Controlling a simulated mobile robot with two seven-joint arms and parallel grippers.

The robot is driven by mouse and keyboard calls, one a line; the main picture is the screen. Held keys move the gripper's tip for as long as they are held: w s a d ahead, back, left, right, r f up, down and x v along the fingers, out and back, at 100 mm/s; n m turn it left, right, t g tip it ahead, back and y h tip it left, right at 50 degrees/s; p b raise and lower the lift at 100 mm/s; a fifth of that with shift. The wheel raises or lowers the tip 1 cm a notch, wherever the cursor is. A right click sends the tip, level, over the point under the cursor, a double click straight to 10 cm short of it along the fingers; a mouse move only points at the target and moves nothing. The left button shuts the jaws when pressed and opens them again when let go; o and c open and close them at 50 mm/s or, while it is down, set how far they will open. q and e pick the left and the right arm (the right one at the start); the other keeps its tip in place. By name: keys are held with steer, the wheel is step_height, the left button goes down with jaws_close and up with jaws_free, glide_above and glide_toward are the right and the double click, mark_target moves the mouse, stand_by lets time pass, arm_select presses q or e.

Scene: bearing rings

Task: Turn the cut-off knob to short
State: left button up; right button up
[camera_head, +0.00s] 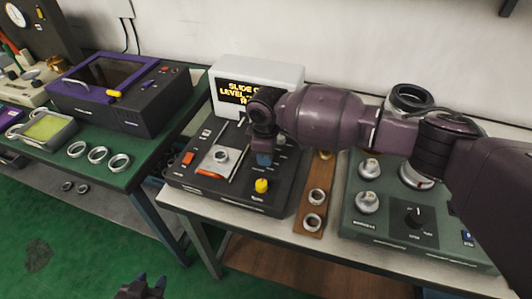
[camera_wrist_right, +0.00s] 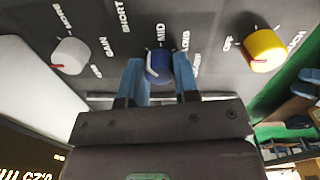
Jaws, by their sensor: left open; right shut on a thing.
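In the right wrist view a blue knob (camera_wrist_right: 158,66) stands on a dark panel below the lettering SHORT, MID and LONG. Its pale pointer mark lies on its left side. My right gripper (camera_wrist_right: 157,76) has one blue finger on each side of this knob and is shut on it. In the head view my right gripper (camera_head: 264,158) reaches down onto the black control panel (camera_head: 230,198) and hides the knob. My left gripper (camera_head: 141,286) is open and empty, low at the bottom edge, away from the tables.
A yellow knob (camera_wrist_right: 264,50) and a white knob (camera_wrist_right: 71,56) flank the blue one. A display box (camera_head: 285,75) stands behind the panel. A brown strip with metal rings (camera_head: 316,196) and a green-grey device (camera_head: 385,229) lie right. Another green table (camera_head: 120,174) stands left.

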steer(key=o, duration=0.9)
arm_select(q)
steer(key=shift+r, duration=0.1)
arm_select(e)
steer(key=shift+r, duration=0.1)
steer(key=shift+r, duration=0.35)
arm_select(q)
steer(key=shift+s+a+r+p, duration=0.2)
steer(key=shift+s+p, duration=0.25)
steer(key=shift+p, duration=0.4)
arm_select(e)
steer(key=r, duration=1)
steer(key=shift+s, duration=0.2)
arm_select(q)
steer(key=shift+w+r, duration=0.15)
steer(key=shift+w, duration=0.05)
